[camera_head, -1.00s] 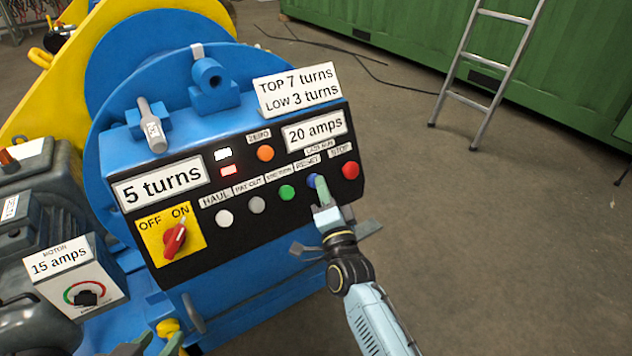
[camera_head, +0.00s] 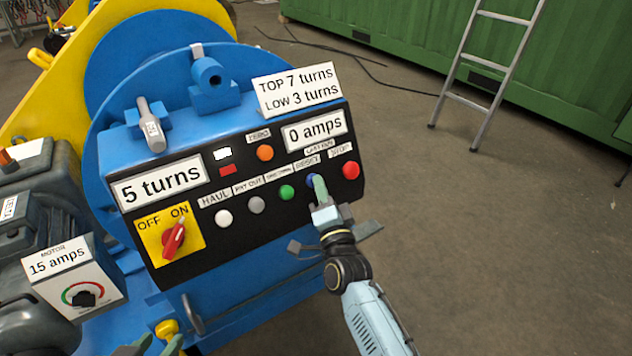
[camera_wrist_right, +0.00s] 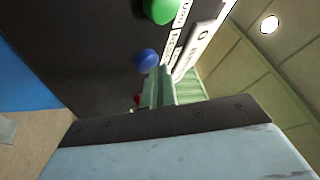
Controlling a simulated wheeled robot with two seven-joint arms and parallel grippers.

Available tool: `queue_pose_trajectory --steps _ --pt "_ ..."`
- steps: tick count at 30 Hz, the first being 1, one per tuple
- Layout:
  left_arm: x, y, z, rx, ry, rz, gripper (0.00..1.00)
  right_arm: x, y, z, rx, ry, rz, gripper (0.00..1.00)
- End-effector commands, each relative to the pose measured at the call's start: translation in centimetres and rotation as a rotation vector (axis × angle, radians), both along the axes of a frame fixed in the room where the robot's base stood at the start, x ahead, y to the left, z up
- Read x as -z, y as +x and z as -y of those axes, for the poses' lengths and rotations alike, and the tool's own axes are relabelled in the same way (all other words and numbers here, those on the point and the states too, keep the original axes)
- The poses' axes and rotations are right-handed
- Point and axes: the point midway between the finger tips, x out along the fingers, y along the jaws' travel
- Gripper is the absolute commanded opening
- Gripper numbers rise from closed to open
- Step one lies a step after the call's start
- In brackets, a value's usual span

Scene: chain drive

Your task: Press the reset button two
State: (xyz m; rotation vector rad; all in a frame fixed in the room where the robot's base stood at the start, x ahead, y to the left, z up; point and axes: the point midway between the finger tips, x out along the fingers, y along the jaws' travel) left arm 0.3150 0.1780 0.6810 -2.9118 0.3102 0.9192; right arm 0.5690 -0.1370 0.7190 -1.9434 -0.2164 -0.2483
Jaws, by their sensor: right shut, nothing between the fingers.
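The blue button under the RESET label (camera_head: 312,179) sits in the lower row of the black control panel, between a green button and the red STOP button. My right gripper (camera_head: 320,187) is shut and empty, its green fingertips at the blue button and partly covering it in the head view. In the right wrist view the blue button (camera_wrist_right: 146,61) shows just beyond the fingertips (camera_wrist_right: 158,80). I cannot tell whether they touch it. My left gripper (camera_head: 152,345) shows only its fingertips at the bottom edge, apart, with nothing seen between them.
The panel reads 5 turns and 0 amps (camera_head: 315,131). The red ON/OFF switch (camera_head: 174,239) points toward ON. The STOP button (camera_head: 350,170) is close to the right of my right fingers. A ladder (camera_head: 490,70) stands on open floor at the right.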

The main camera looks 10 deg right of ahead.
Motion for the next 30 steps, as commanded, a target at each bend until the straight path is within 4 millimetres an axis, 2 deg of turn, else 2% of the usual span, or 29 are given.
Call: queue_pose_trajectory --steps 23,30 --pt "0.0 0.0 0.0 0.0 0.0 0.0 0.36 0.1 0.1 -0.1 -0.001 0.0 -0.001 0.0" --pt "-1.0 0.0 0.0 0.0 0.0 0.0 0.36 -0.4 -0.6 0.2 0.0 -0.001 -0.003 0.0"
